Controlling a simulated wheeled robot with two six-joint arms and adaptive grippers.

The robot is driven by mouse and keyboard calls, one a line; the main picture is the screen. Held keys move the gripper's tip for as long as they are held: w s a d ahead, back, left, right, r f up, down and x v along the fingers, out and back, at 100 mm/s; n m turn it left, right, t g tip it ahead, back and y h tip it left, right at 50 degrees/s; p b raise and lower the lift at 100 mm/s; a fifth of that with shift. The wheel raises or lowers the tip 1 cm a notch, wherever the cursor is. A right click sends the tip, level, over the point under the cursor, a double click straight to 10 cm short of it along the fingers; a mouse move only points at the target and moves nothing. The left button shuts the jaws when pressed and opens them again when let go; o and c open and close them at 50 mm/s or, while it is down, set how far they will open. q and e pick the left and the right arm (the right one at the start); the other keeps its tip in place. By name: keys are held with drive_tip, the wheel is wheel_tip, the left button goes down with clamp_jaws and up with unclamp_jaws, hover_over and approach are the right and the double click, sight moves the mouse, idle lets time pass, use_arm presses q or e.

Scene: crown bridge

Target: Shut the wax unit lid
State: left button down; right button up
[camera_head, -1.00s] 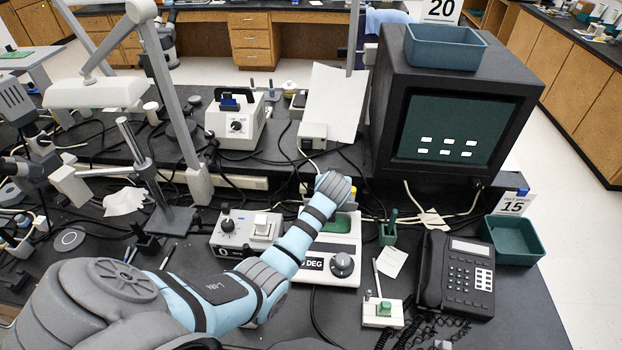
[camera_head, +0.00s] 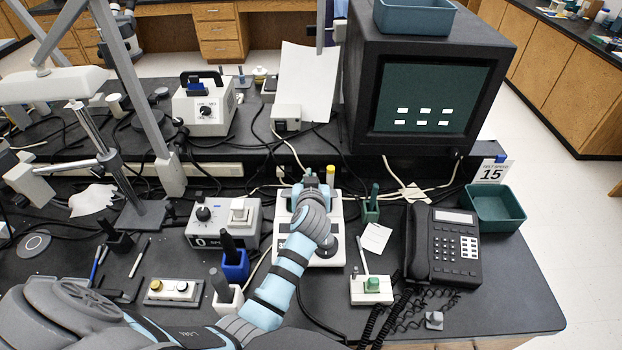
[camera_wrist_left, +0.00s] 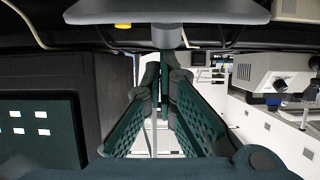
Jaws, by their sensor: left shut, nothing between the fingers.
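The wax unit (camera_head: 283,213) is a white box with a dark round knob, near the middle of the bench in the head view. My left arm reaches over it and hides much of its top, so how its lid stands cannot be told there. In the left wrist view, which looks upside down, a flat grey slab with a short stem (camera_wrist_left: 165,13) fills the top edge; it may be the lid. My left gripper (camera_wrist_left: 163,78) is shut and empty, its green perforated fingers close to that stem. In the head view the fingertips are hidden behind the wrist. My right gripper is out of view.
A monitor (camera_head: 432,95) stands behind to the right, with a yellow-topped cylinder (camera_head: 330,173) before it. A phone (camera_head: 442,246), green holder (camera_head: 371,208) and teal bin (camera_head: 495,207) are at the right. A white control box (camera_head: 224,222) and blue holder (camera_head: 235,265) are at the left.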

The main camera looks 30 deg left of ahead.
use_arm(q)
wheel_tip(320, 180, up, 10)
idle(0.6)
